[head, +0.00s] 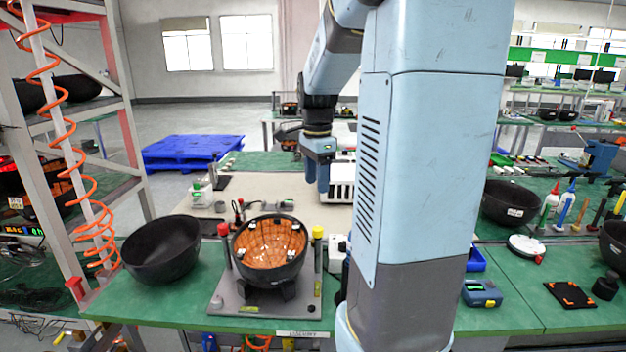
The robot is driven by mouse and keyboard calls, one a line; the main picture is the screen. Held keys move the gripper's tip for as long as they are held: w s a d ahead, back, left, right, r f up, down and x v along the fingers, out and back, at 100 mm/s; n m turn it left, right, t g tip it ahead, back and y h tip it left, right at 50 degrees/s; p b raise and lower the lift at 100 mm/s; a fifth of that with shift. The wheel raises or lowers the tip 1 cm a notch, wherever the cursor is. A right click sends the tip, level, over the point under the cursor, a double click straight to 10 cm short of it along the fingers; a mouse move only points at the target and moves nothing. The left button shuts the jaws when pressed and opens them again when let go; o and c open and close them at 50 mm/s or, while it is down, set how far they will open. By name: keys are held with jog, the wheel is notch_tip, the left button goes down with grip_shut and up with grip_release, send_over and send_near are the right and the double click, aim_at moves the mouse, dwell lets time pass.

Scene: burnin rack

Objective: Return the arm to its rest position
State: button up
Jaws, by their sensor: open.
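My gripper (320,180) hangs at the end of my blue arm, pointing down, near the middle of the head view. It is open, and I see nothing between its fingers. It is above the level of the workbench, behind and to the right of a black bowl with an orange lining (269,246). That bowl sits on a grey fixture plate (250,300) with red and yellow knobs. My gripper is apart from the bowl. My own column hides the bench on the right of the gripper.
An empty black bowl (161,249) stands left of the fixture. A metal rack (125,110) with an orange coiled hose (75,165) rises at the left. The right bench carries another bowl (510,203), bottles and a blue meter (481,293). A blue pallet (192,151) lies behind.

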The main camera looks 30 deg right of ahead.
jog(key=s+a+r+n+t, duration=0.2)
jog(key=s+a+n, duration=0.6)
jog(key=n, duration=0.1)
jog(key=s+a+r+n+t, duration=0.2)
jog(key=s+a+n+t, duration=0.1)
jog(key=s+a+n, duration=0.5)
jog(key=shift+s+r+n+t, duration=0.3)
jog(key=shift+s+n, duration=0.2)
jog(key=shift+n, duration=0.5)
